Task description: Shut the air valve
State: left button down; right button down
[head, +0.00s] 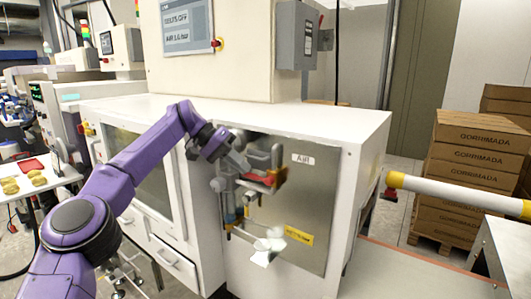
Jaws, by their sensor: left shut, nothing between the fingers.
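The air valve's red handle (264,178) shows on the air unit at the front of the white cabinet, lying roughly level. Grey pipe fittings and a bowl with a blue band (229,215) hang to the left of and below it. My left gripper (243,166) is at the upper left of the red handle, shut with nothing held. It overlaps the grey fittings in the picture, and I cannot tell whether it touches the handle. An "AIR" label (303,159) is on the steel panel to the right. My right gripper is out of view.
A yellow label (299,235) and a small white object (267,246) are low on the panel. A yellow-ended white rail (455,192) lies to the right, before stacked cartons (465,155). A screen (187,27) is above the cabinet.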

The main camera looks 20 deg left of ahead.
pick_arm(q)
jog(key=d+r+p+v, duration=0.1)
jog(key=p+v, duration=0.7)
jog(key=v, duration=0.5)
